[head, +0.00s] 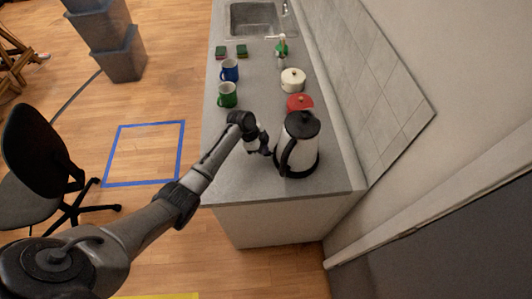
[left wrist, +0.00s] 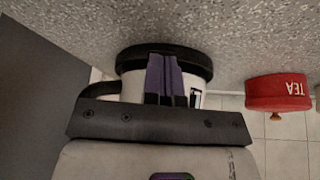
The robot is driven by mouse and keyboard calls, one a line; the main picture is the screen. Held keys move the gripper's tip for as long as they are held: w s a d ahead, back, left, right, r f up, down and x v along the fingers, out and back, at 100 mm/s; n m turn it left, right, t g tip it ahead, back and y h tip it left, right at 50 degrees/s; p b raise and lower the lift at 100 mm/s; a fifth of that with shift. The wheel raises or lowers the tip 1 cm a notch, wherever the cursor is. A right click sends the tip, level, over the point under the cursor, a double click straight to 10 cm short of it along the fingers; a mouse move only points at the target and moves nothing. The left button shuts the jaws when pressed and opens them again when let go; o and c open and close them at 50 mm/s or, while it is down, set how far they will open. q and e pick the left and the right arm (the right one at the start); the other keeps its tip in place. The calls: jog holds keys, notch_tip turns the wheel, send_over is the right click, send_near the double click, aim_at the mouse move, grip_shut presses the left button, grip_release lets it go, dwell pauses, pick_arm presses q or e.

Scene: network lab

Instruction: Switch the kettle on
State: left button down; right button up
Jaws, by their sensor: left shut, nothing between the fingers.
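The kettle (head: 299,145), white with a black lid, handle and base, stands upright near the front end of the grey counter. My left gripper (head: 266,152) is at the kettle's left side, low and close to its base; I cannot tell whether it touches. In the left wrist view, which is upside down, the kettle (left wrist: 130,88) is behind the shut purple-grey fingers (left wrist: 167,60). The fingertips overlap its black base, and a dark-marked strip shows right of them. No switch can be clearly made out. My right gripper is not in view.
A red tin (head: 299,102) marked TEA stands just behind the kettle, with a cream pot (head: 292,80) beyond. A green mug (head: 227,95) and a blue mug (head: 229,70) stand along the counter's left edge. A tiled wall (head: 375,75) bounds the right. Bare counter (head: 235,180) lies in front.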

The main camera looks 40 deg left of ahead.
pick_arm(q)
jog(key=shift+f, duration=0.45)
jog(key=shift+r, duration=0.15)
jog(key=shift+s+a+r+p, duration=0.2)
jog(key=shift+a+r+p, duration=0.05)
jog(key=shift+a+p, duration=0.15)
jog(key=shift+s+a+r+p, duration=0.3)
jog(key=shift+s+a+p, duration=0.25)
jog(key=shift+a, duration=0.45)
jog(key=shift+d+f, duration=0.1)
jog(key=v, duration=1.4)
